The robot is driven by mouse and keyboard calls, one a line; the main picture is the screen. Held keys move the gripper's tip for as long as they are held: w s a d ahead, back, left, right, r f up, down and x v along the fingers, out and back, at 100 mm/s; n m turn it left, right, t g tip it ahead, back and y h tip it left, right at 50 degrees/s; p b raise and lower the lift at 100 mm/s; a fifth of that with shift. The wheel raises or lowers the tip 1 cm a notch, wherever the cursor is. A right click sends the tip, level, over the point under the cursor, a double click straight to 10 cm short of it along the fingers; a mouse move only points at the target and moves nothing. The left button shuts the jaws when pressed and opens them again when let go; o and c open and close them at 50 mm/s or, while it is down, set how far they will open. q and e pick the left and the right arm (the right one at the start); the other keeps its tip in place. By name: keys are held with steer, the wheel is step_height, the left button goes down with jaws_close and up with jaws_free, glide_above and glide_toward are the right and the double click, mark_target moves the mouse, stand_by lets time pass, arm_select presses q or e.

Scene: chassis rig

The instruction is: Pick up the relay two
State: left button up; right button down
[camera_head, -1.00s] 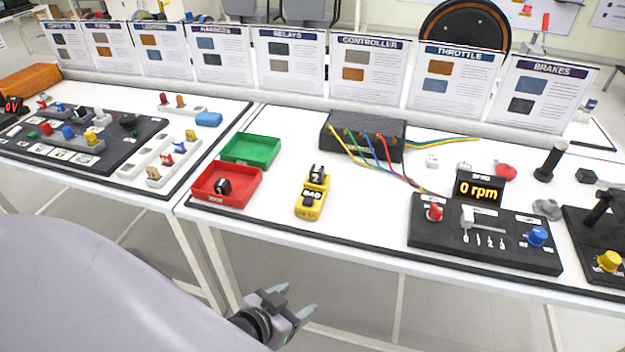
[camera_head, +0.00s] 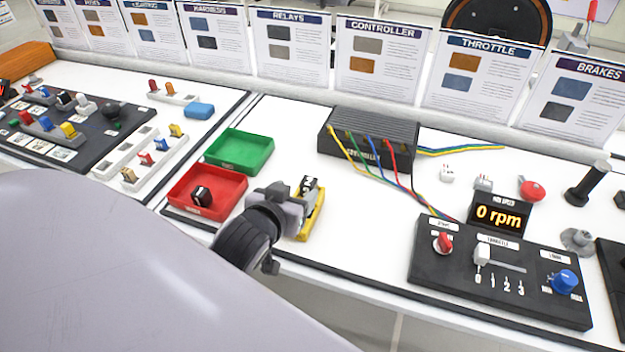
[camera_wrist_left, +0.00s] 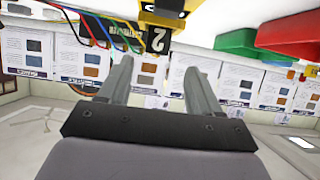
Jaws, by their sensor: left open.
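A black relay marked 2 (camera_wrist_left: 157,38) stands in the yellow tester (camera_wrist_left: 165,17) in the left wrist view, which shows the scene upside down. In the head view, the relay (camera_head: 309,185) is at the back of the yellow tester (camera_head: 311,224), partly hidden by my left gripper (camera_head: 297,198). In the wrist view, my left gripper (camera_wrist_left: 157,65) is open, with its two fingertips apart and the relay ahead between their lines. Nothing is held. My right gripper is not in view.
A red bin (camera_head: 178,205) holding another black relay (camera_head: 201,196) is left of the tester. A green bin (camera_head: 215,157) is behind it. The black controller (camera_head: 345,150) with coloured wires is behind right. A black throttle panel (camera_head: 440,275) is to the right. White tabletop lies between.

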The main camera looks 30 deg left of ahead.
mark_target(308, 183)
arm_select(q)
steer(key=shift+w+a+f, duration=0.15)
steer(key=shift+w+f, duration=0.2)
steer(key=shift+w, duration=0.2)
steer(key=shift+d+x, duration=0.15)
steer(key=shift+x, duration=1.05)
steer(key=shift+d+x, duration=0.1)
steer(key=shift+x, duration=1.15)
jaws_close()
steer(key=shift+r, duration=0.2)
step_height(308, 183, up, 20)
steer(key=p, duration=0.3)
steer(key=shift+f, duration=0.15)
